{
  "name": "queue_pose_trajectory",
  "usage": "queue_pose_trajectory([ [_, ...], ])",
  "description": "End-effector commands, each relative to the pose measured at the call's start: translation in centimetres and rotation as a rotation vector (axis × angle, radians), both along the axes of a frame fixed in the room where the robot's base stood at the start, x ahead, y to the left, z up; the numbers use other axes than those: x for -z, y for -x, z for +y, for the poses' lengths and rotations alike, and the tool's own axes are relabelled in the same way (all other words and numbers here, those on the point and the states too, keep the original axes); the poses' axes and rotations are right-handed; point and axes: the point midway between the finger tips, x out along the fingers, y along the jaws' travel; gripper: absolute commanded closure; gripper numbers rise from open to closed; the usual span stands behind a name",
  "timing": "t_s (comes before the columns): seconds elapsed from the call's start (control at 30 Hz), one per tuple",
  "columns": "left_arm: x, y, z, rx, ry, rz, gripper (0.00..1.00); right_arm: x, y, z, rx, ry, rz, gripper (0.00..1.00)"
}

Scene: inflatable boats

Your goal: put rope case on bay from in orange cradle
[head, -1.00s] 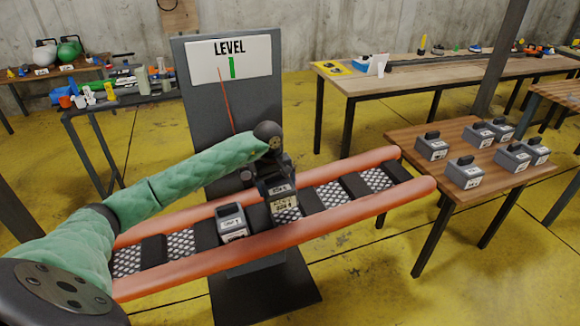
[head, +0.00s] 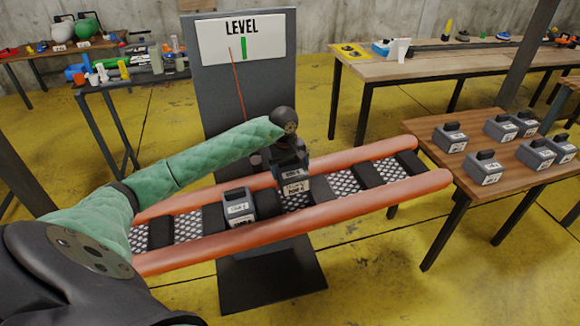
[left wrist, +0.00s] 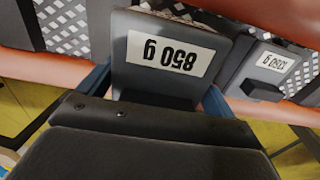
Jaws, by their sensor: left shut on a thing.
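My left gripper (head: 288,163) is shut on a grey case (head: 294,187) over the orange cradle (head: 385,201), right of its middle. In the left wrist view this case (left wrist: 165,55) has a white label reading 850 g, upside down, between my two blue fingers. I cannot tell whether its bottom touches the cradle's floor. A second grey case (head: 238,207) with a black handle sits in a cradle bay left of it; it also shows at the right in the left wrist view (left wrist: 275,72). Black bars divide mesh-floored bays. The small name labels are not readable. My right gripper is out of view.
Several grey cases (head: 450,138) stand on a wooden table (head: 505,177) at the right. A LEVEL board (head: 242,42) with a red needle and green mark stands behind the cradle. A long bench (head: 420,62) and a cluttered side table (head: 82,96) stand behind.

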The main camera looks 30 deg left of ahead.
Motion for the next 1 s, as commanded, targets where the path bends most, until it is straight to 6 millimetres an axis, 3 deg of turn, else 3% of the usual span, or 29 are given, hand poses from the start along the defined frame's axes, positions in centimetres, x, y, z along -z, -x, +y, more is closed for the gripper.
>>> queue_pose_trajectory([
  [1.0,4.5,-0.4,-0.3,0.0,0.0,-0.003,0.62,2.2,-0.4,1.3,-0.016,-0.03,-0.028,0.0],
])
